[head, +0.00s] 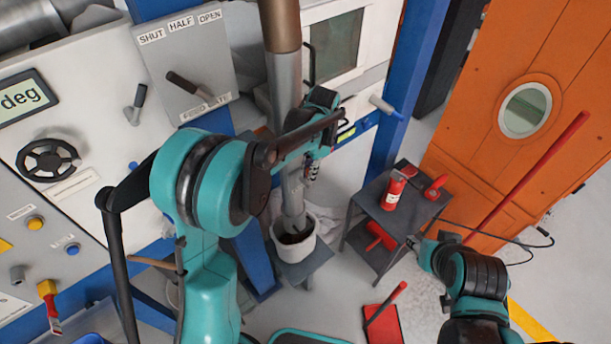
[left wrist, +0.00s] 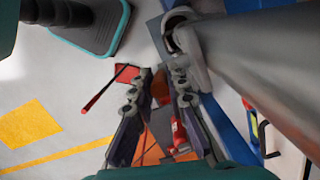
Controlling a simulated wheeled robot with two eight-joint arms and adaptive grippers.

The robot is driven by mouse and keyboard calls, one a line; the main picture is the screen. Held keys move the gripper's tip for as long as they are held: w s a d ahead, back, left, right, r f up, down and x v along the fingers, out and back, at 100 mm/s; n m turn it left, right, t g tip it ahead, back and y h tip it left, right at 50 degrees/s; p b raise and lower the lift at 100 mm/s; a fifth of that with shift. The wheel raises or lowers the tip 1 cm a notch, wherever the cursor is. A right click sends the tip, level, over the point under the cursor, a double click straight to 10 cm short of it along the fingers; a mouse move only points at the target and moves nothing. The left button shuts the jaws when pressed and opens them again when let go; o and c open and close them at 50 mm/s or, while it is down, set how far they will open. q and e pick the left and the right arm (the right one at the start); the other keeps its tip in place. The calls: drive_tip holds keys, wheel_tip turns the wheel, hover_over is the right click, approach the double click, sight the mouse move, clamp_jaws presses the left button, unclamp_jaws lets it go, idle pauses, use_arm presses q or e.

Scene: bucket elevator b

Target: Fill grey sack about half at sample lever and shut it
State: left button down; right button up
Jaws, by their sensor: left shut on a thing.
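A pale, open-topped container (head: 280,240), which I take for the grey sack, stands on a low grey stand under the spout pipe (head: 292,195). Its mouth is open and round, with dark brown inside. The pipe's lower end reaches into its mouth. The container also shows at the pipe's end in the left wrist view (left wrist: 177,22). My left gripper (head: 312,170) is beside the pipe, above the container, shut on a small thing. Its fingers show in the left wrist view (left wrist: 162,82), but what they hold cannot be made out. My right gripper (head: 416,244) is low at the right, its fingers unclear.
A lever (head: 190,84) sits on a plate marked SHUT, HALF, OPEN. A blue-and-white handle (head: 385,107) sticks out near the blue post. A grey side table (head: 417,212) holds red items. A red pan (head: 383,325) lies on the floor. An orange door (head: 470,150) is at right.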

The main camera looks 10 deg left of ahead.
use_arm(q)
drive_tip(key=shift+w+d+g, duration=0.2)
drive_tip(key=shift+w+g, duration=0.05)
drive_tip(key=shift+g, duration=0.05)
idle(0.4)
drive_tip(key=c, duration=1.5)
unclamp_jaws()
drive_tip(key=r, duration=0.4)
drive_tip(key=w+d+r, duration=0.1)
drive_tip(key=r, duration=0.3)
drive_tip(key=d+r, duration=0.1)
drive_tip(key=r, duration=0.2)
drive_tip(key=shift+w+r, duration=0.35)
drive_tip(key=shift+r, duration=0.05)
